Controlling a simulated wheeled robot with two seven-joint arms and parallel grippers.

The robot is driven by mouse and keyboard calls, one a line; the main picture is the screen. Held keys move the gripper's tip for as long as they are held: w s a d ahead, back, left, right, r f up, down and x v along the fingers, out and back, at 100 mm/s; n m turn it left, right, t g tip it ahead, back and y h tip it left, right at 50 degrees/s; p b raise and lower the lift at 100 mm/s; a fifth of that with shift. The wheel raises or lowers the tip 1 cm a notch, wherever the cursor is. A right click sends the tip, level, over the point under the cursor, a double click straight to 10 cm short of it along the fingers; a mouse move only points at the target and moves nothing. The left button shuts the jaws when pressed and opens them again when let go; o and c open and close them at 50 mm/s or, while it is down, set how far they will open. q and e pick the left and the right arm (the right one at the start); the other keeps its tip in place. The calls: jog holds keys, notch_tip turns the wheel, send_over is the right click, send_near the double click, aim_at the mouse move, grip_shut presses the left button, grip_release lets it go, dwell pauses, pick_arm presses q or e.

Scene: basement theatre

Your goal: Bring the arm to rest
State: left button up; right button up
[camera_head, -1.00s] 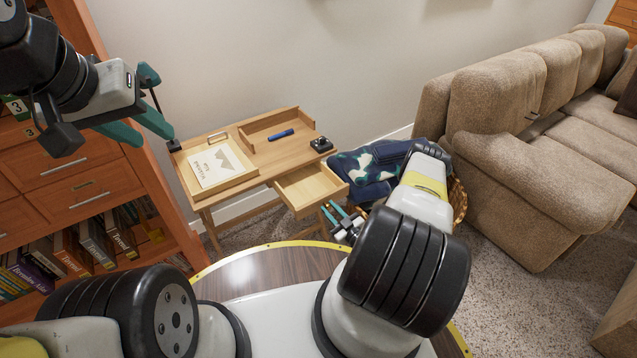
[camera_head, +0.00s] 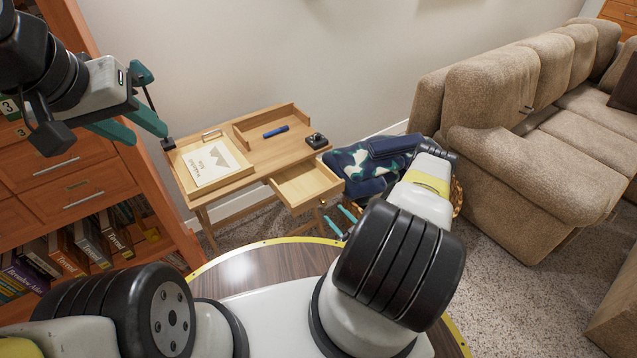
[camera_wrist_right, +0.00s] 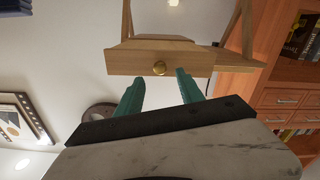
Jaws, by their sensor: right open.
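My left gripper (camera_head: 150,98) hangs at the upper left in the head view, teal fingers apart and empty, in front of the orange wood cabinet. My right arm reaches forward at the centre right. My right gripper (camera_head: 343,218) is low beside the desk's open drawer, partly hidden by my arm. The right wrist view shows its two teal fingers (camera_wrist_right: 161,82) spread with nothing between them. The drawer front with a brass knob (camera_wrist_right: 160,68) lies beyond the fingertips.
A wooden desk (camera_head: 250,160) carries a tray (camera_head: 238,177), a blue object (camera_head: 276,131) and a small black device (camera_head: 316,140). Its drawer (camera_head: 308,186) is pulled out. A basket with dark patterned cloth (camera_head: 355,162) stands near my right arm. A beige sofa (camera_head: 510,170) is to the right.

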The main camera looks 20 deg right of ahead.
jog(key=shift+v, duration=0.9)
